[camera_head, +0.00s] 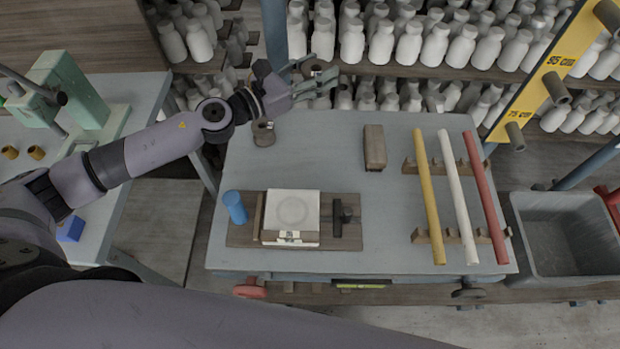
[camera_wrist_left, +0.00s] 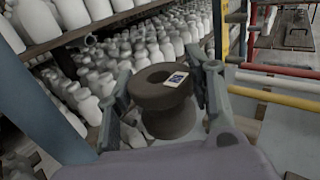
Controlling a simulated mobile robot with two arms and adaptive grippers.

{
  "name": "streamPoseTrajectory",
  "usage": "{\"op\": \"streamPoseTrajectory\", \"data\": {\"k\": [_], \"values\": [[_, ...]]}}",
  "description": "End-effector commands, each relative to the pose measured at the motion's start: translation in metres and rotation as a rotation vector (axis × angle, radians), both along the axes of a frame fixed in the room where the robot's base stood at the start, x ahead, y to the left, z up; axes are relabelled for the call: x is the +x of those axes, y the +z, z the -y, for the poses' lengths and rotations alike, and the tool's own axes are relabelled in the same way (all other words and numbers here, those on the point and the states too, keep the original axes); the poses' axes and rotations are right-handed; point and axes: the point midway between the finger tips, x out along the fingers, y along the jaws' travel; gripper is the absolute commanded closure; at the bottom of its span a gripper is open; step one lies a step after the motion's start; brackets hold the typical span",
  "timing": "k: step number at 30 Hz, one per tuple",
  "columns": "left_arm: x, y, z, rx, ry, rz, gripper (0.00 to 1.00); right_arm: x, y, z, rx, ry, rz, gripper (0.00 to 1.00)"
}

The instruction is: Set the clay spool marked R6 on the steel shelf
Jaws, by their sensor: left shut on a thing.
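My left gripper (camera_head: 318,78) is at the far edge of the grey table, in front of the bottle racks. It is shut on a dark brown clay spool (camera_head: 311,66). In the left wrist view the held spool (camera_wrist_left: 167,88) sits upright between the two fingers, with a small white and blue label on its top flange; the mark is too small to read. A second clay spool (camera_head: 263,134) stands on the table's far left part, nearer than the gripper. Racks of white bottles (camera_head: 408,60) stand behind; I cannot tell which surface is the steel shelf. My right gripper is not in view.
The table (camera_head: 320,160) holds a brown block (camera_head: 374,148), a board with a white slab (camera_head: 291,205), a blue cylinder (camera_head: 234,207), and yellow, white and red rods (camera_head: 458,200) on rests. A yellow height post (camera_head: 565,50) and grey bin (camera_head: 560,235) are at right.

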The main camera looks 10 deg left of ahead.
Motion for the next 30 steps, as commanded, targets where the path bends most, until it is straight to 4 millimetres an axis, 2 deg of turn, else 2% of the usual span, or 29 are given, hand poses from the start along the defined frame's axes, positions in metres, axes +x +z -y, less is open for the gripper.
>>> {"op": "streamPoseTrajectory", "data": {"k": [2, 4, 8, 18, 21, 26, 30], "values": [[0.009, 0.002, -0.004, -0.002, -0.010, 0.001, 0.88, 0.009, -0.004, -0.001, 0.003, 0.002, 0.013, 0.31], [0.012, -0.004, -0.006, -0.005, -0.014, -0.002, 0.88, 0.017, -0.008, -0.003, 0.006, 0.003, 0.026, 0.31], [0.012, -0.035, -0.006, -0.008, -0.015, -0.008, 0.88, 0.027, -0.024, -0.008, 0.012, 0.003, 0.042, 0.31], [0.012, -0.122, -0.006, -0.009, -0.012, -0.005, 0.88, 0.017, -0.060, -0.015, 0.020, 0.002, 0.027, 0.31], [0.012, -0.138, -0.006, -0.008, -0.013, -0.003, 0.88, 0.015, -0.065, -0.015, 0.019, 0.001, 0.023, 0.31], [0.013, -0.150, -0.006, -0.005, -0.014, 0.000, 0.88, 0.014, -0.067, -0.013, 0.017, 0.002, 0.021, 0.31], [0.012, -0.169, -0.006, -0.007, -0.012, -0.002, 0.88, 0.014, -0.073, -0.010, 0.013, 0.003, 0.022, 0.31]]}}
